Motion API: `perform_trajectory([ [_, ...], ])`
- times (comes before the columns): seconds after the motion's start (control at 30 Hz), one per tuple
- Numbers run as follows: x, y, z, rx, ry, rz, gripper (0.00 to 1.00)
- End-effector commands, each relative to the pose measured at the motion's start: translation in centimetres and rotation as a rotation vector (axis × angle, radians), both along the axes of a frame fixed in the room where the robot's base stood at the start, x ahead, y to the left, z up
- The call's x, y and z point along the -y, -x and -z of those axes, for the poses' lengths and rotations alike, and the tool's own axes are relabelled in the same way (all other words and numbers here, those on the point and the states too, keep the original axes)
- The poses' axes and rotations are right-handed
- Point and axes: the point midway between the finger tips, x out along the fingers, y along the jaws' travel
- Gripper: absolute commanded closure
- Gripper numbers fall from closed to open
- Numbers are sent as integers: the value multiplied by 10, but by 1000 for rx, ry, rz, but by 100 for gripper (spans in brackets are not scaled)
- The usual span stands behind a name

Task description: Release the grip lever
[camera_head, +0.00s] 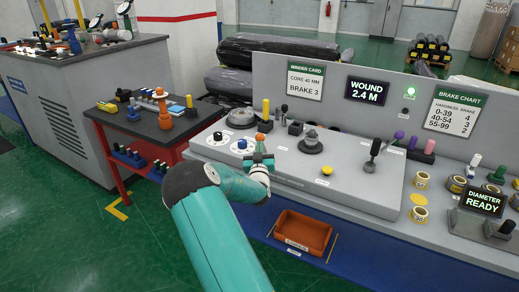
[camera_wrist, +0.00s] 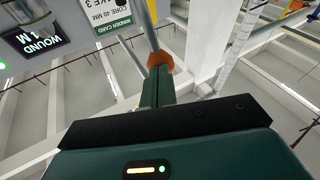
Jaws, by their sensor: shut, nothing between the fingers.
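A dark upright lever (camera_head: 373,150) stands on the right of the console's sloping top, apart from my gripper. Its label is too small to read, so I cannot tell whether it is the grip lever. The gripper hides a little of the panel behind it.
A round black knob (camera_head: 311,143) and a yellow button (camera_head: 327,170) are on the console. An orange bin (camera_head: 302,232) sits below its front. A red cart (camera_head: 145,135) with tools stands at left. Signs and screens line the back panel; one reads WOUND 2.4 M (camera_head: 367,91).

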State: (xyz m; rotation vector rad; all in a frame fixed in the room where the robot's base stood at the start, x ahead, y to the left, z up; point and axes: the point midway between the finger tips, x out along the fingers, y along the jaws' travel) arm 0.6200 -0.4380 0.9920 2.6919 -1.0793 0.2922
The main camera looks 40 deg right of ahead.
Motion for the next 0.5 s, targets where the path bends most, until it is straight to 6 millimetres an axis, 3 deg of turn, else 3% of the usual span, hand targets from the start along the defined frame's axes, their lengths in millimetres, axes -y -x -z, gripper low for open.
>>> perform_trajectory([
  [0.5, 37, -11, -33, -106, -317, 3, 100],
])
